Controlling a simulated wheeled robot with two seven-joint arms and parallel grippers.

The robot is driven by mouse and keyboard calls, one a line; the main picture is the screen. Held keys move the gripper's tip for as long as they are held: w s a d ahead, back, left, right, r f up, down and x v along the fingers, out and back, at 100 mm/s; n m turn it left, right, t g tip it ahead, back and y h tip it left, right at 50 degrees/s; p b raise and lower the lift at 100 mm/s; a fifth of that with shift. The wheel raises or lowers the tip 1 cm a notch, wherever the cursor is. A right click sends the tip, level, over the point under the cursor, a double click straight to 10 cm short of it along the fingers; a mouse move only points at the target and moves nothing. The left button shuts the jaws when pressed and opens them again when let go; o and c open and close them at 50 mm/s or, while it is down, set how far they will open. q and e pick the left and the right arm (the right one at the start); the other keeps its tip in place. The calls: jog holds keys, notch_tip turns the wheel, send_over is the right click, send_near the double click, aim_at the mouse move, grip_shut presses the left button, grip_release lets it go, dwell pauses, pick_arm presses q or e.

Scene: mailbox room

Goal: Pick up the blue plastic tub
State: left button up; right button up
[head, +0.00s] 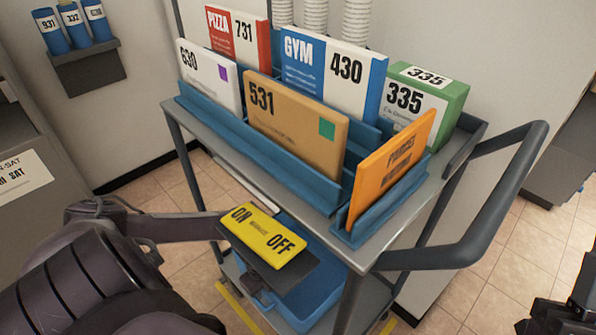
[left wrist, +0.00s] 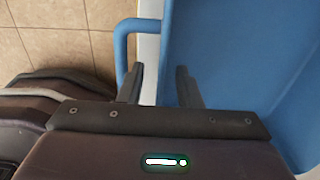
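The blue plastic tub (head: 321,292) sits on the lower shelf of the cart, partly hidden by the upper shelf and a yellow plate. In the left wrist view the blue tub (left wrist: 235,60) fills the right side, with a blue loop handle (left wrist: 121,42) at its left wall. My left gripper (left wrist: 160,78) is open, with one finger near the handle and the other over the tub's side. I cannot tell whether either finger touches.
The grey cart (head: 392,246) holds several parcels in blue racks on top. The yellow ON/OFF plate (head: 263,233) lies close above the tub. The cart's dark push handle (head: 490,215) sticks out right. A wall holder with blue tubes (head: 86,66) hangs at left.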

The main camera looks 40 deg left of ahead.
pick_arm(q)
jog(key=shift+c, duration=0.2)
grip_shut()
jog(key=shift+s, duration=0.1)
dwell(1.0)
